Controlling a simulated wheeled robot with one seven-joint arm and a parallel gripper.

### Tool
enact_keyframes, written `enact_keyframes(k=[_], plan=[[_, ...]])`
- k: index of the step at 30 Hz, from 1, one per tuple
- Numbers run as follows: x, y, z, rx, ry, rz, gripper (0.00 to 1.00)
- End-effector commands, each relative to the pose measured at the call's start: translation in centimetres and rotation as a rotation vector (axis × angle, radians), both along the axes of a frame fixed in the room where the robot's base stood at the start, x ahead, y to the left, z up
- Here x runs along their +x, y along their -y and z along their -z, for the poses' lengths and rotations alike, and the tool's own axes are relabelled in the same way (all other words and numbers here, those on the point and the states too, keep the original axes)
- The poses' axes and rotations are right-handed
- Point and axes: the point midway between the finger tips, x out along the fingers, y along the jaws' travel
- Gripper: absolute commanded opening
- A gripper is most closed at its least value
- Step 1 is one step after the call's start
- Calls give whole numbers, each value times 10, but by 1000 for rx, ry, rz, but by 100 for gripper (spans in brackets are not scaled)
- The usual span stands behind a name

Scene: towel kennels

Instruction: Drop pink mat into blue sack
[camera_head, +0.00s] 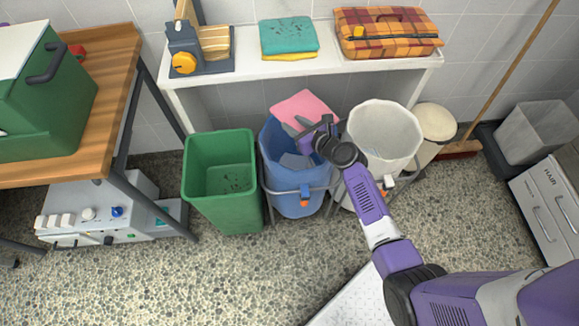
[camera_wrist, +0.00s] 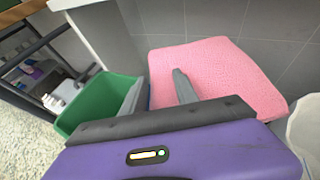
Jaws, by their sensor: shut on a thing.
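The pink mat (camera_head: 304,104) hangs over the back part of the blue sack's (camera_head: 301,203) mouth in the head view. My gripper (camera_head: 300,128) is shut on the mat's near edge, above the sack's opening. In the wrist view the pink mat (camera_wrist: 222,72) spreads out flat beyond the fingers of my gripper (camera_wrist: 160,76). Only a sliver of the sack shows there, behind the mat. The sack stands upright in a metal frame with an orange clip at the front. My gripper and forearm hide part of its rim.
A green bin (camera_head: 222,180) stands left of the sack, also in the wrist view (camera_wrist: 98,100). A white sack (camera_head: 384,135) stands close on the right. A white shelf (camera_head: 290,68) behind holds a teal folded towel (camera_head: 289,36) and a plaid case (camera_head: 386,32).

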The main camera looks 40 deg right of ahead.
Motion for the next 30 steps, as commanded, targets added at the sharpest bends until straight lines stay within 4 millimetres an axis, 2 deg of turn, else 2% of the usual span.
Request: enact_keyframes(k=[15, 28, 29, 30], plan=[[0, 0, 52, -1, 1, 0, 0], [0, 0, 56, -1, 1, -1, 0], [0, 0, 56, -1, 0, -1, 42], [0, 0, 56, -1, 0, -1, 50]])
